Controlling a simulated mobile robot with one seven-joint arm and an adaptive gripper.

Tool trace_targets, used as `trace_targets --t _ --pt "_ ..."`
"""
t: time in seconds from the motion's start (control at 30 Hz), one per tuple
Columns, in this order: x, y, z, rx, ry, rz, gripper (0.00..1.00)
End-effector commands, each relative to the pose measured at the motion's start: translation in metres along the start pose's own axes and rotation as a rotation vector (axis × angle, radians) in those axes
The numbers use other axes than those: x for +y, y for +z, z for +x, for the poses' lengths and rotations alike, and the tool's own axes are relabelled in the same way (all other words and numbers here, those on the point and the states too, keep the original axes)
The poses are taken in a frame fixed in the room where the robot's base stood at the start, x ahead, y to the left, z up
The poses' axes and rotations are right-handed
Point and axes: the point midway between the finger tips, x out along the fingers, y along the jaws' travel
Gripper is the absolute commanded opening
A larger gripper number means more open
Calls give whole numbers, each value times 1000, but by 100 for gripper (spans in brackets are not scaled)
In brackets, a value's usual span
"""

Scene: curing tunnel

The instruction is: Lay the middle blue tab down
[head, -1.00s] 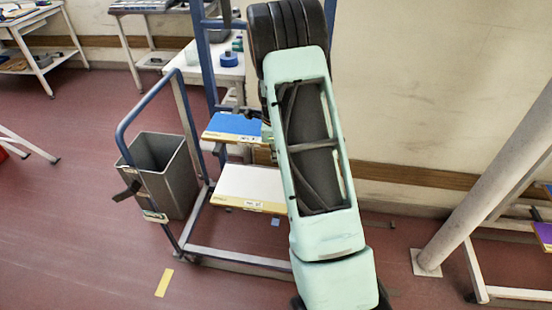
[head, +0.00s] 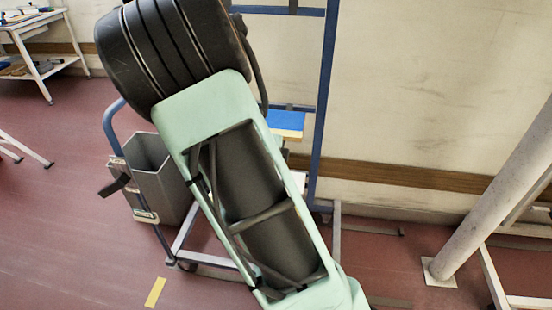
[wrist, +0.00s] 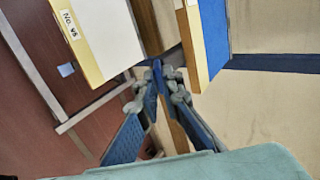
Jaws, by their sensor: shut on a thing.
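In the wrist view my gripper (wrist: 158,80) has its fingers drawn together at the tips. A narrow blue piece (wrist: 157,69) shows between the tips and seems to be the tab; its outline blends with the blue fingers. A blue-topped board (wrist: 214,38) with a wooden edge lies just beyond to the upper right, and I cannot tell whether the tips touch it. A white-topped board (wrist: 107,32) with a numbered label is at the upper left. In the head view the blue board (head: 287,120) shows partly behind my arm, which hides my gripper.
A blue rack frame (head: 325,100) stands against the wall. A grey bin (head: 150,180) is beside it on the left. A pale slanted post (head: 495,190) stands at right. A work table (head: 38,50) is at the back left. The red floor in front is open.

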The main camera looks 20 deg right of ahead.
Motion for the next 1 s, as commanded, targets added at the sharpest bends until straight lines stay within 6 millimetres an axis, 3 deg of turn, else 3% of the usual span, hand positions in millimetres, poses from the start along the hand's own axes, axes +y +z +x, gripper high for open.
trace_targets --t 0.13,1.0 --pt "12 0 5 -1 -95 1 0" --pt "30 0 12 -1 -578 1 0"
